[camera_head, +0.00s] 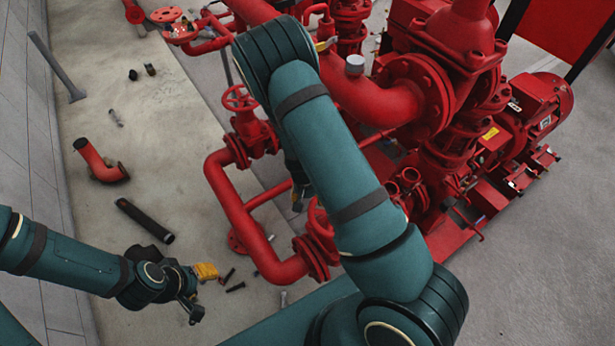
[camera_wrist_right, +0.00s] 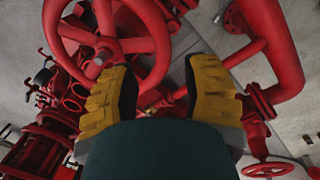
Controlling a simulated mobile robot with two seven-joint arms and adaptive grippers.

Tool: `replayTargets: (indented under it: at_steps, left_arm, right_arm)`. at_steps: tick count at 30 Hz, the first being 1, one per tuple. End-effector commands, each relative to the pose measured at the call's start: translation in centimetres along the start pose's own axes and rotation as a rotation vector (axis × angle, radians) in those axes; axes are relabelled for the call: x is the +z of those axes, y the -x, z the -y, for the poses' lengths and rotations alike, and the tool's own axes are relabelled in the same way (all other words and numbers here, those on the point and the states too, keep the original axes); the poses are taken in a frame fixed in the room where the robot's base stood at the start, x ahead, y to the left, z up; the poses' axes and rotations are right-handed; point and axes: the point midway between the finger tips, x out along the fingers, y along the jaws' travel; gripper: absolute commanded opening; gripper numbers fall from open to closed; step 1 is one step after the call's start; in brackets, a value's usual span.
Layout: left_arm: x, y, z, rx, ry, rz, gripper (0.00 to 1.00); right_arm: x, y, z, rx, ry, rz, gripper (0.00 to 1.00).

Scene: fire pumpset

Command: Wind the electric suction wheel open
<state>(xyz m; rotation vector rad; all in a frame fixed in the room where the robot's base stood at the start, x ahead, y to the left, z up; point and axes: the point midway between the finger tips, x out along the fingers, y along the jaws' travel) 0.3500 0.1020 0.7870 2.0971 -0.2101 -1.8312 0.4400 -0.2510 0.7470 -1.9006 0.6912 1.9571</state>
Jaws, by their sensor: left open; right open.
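A large red spoked handwheel (camera_wrist_right: 135,45) fills the upper left of the right wrist view. My right gripper (camera_wrist_right: 160,92) is open, its two yellow-padded fingers wide apart. The left finger overlaps the lower rim in the picture; I cannot tell whether it touches. No part of the wheel shows between closed fingers. In the head view my right arm hides most of this gripper and the wheel by it. My left gripper (camera_head: 198,291) is open and empty at the lower left, over the floor. I cannot tell for sure which wheel is the electric suction one.
Another red handwheel (camera_head: 240,98) tops a valve left of my right arm; red pipework (camera_head: 232,205) runs below it. A red motor (camera_head: 540,103) stands at the right. A loose red elbow pipe (camera_head: 100,162) and a black tube (camera_head: 145,220) lie on the floor.

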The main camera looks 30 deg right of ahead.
Motion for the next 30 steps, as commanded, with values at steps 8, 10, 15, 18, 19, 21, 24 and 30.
replayTargets:
  at_steps: [8,10,15,18,19,21,24,30]
  left_arm:
    - [-0.2,1.2,-0.5,0.000,0.000,-0.001,0.47]
    - [-0.2,1.4,-0.6,0.000,0.000,-0.001,0.47]
    - [-0.2,1.7,-0.7,0.000,0.000,-0.001,0.47]
    - [-0.2,1.8,-0.7,0.000,0.000,-0.001,0.47]
    - [-0.2,1.8,-0.7,0.000,0.000,-0.001,0.47]
    - [-0.2,1.8,-0.7,0.000,0.000,0.000,0.47]
    - [-0.2,1.8,-0.7,0.000,0.000,0.000,0.47]
    - [-0.2,1.8,-0.7,0.000,0.000,0.000,0.47]
  right_arm:
    - [-0.1,5.2,0.0,-0.001,0.000,-0.002,0.47]
    - [-0.1,6.1,0.0,-0.001,0.001,-0.002,0.47]
    - [0.0,7.7,0.0,0.000,-0.001,-0.001,0.47]
    - [0.0,8.1,-0.1,0.000,-0.001,0.000,0.47]
    - [0.0,8.1,-0.1,0.000,-0.001,0.000,0.47]
    - [0.0,8.2,-0.1,0.001,-0.001,0.001,0.47]
    - [0.0,8.2,-0.1,0.001,-0.001,0.001,0.47]
    - [0.0,8.2,-0.1,0.001,-0.001,0.001,0.37]
